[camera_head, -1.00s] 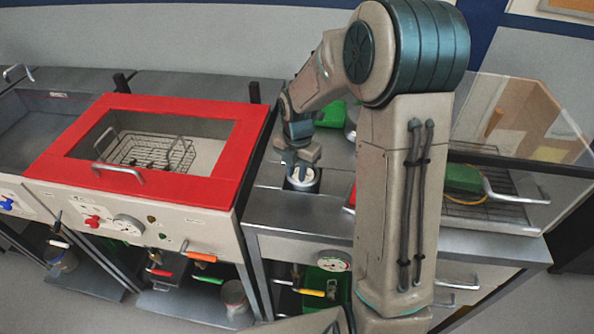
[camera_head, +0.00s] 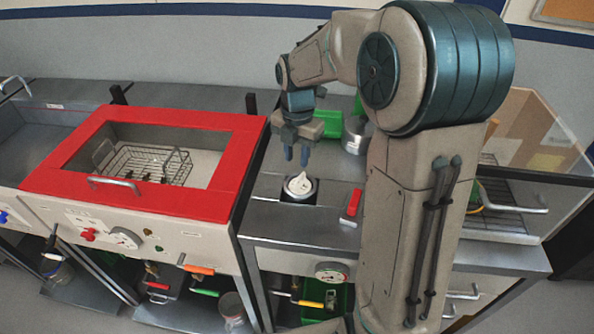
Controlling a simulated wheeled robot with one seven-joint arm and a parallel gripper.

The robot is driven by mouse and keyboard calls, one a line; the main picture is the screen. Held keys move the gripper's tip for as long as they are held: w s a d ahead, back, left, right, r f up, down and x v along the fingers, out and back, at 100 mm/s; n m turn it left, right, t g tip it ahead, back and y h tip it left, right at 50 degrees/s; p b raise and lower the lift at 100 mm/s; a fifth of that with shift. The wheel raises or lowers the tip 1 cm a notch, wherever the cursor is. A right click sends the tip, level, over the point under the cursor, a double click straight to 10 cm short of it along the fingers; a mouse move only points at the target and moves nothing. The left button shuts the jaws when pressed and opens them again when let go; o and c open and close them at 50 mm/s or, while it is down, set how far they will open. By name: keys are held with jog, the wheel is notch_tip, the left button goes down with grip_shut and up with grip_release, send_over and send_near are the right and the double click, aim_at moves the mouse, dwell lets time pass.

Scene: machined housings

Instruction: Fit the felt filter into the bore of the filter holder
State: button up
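A round metal part (camera_head: 300,193), which looks like the filter holder, stands in a dark square spot on the steel bench. A small white piece (camera_head: 300,183) with a raised shape shows at its top; it may be the felt filter, but its fit in the bore is too small to tell. My gripper (camera_head: 297,160) hangs above and just behind the holder, apart from it. Its two blue fingers point down with a gap between them and nothing visible in it.
A green bin (camera_head: 327,123) and a metal canister (camera_head: 356,136) stand behind on the bench. A red-handled item (camera_head: 354,204) lies to the right. A red-framed basin (camera_head: 230,160) with a wire basket is on the left. Bench left of the holder is clear.

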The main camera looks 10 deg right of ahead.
jog(key=s+r+m+t, duration=0.1)
jog(key=s+r+m, duration=0.1)
jog(key=s+m, duration=0.8)
jog(key=s+d+r+m+t, duration=0.1)
jog(key=s+r+m+t, duration=0.1)
jog(key=s+m, duration=0.8)
jog(key=shift+s+r+m+t, duration=0.3)
jog(key=shift+s+r+m, duration=0.1)
jog(key=shift+m, duration=3.1)
jog(key=shift+d, duration=0.15)
